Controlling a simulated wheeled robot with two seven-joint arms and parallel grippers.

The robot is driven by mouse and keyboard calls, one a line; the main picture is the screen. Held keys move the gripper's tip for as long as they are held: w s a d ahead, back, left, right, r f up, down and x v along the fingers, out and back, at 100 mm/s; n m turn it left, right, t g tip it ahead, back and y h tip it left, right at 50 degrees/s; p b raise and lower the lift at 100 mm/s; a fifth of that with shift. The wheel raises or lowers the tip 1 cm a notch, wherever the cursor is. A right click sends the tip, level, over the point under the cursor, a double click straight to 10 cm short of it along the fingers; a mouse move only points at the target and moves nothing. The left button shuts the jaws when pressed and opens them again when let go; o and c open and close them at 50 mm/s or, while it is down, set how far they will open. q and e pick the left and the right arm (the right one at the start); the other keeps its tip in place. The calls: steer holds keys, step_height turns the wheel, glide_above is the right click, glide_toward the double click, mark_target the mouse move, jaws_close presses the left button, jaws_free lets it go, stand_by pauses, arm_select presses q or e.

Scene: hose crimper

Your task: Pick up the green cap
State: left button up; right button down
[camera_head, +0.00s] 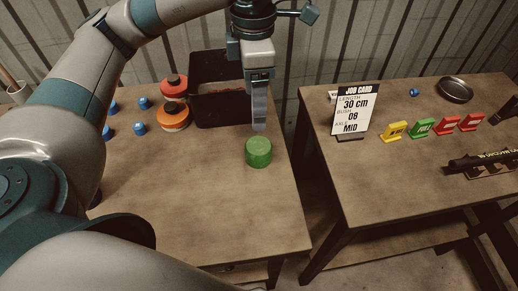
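The green cap (258,152) is a short upright cylinder on the left table, near its right edge. My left gripper (259,126) points down just above and behind the cap, with its fingers seen edge-on. A small gap seems to show between the fingertips and the cap, and I cannot tell how far apart the fingers are. Nothing is seen held. My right gripper is not in view.
A dark bin (222,108) stands behind the cap. Red (174,87) and orange (172,117) round items and several blue caps (139,128) lie left. A gap separates the right table (400,180), which holds a job card (356,110) and coloured tags (422,128).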

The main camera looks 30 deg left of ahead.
arm_select(q)
steer(key=p, duration=0.2)
glide_above(258, 146)
steer(key=f, duration=1)
steer(key=shift+s+a+f, duration=0.15)
steer(key=shift+s+f, duration=0.05)
steer(key=shift+s, duration=0.15)
steer(key=shift+f, duration=0.5)
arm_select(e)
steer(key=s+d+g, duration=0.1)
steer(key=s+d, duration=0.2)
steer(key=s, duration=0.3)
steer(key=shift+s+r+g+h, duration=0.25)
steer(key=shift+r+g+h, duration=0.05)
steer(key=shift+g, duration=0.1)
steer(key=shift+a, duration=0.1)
arm_select(q)
steer(key=shift+f, duration=0.15)
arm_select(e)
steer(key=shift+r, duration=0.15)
